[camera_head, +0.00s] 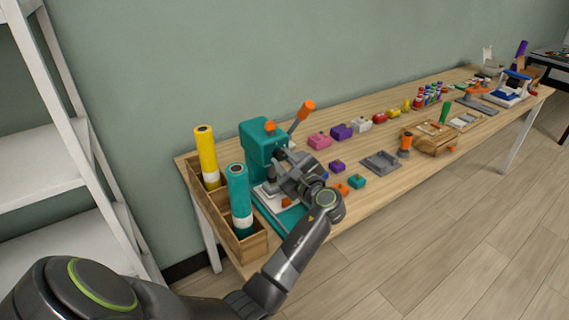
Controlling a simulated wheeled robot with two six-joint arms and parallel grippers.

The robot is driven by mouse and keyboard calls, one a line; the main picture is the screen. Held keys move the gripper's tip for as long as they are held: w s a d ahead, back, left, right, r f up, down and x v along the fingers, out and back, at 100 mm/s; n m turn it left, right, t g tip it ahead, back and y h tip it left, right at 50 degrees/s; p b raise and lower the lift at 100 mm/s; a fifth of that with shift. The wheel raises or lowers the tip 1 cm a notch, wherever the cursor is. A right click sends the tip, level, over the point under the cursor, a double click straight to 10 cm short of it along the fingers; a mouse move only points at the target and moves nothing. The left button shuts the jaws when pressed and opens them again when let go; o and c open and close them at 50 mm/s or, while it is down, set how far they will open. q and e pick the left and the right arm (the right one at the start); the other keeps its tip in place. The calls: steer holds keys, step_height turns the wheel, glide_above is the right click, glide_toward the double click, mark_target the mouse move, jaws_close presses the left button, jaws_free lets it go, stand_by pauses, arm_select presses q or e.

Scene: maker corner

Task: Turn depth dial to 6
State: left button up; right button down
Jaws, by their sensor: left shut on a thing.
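A teal press-like machine (262,141) stands near the left end of the long wooden table, with an orange-tipped lever (305,110) at its upper right and an orange knob on top. My left gripper (277,172) is at the front of the machine, over its base. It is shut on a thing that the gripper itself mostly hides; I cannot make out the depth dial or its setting. A small orange part (286,202) shows low on the machine's base, below the gripper. My right gripper is not in view.
A wooden box (256,245) with a yellow roll (207,155) and a teal roll (239,190) stands left of the machine. Several small coloured blocks, a grey tray (381,161) and a wooden fixture (437,144) lie to the right. White shelves (70,150) stand at left.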

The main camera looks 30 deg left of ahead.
arm_select(q)
steer(key=n+b, duration=0.3)
steer(key=n, duration=0.3)
steer(key=shift+f, duration=0.1)
steer(key=shift+n+b, duration=0.4)
steer(key=o, duration=1)
steer(key=shift+c, duration=0.2)
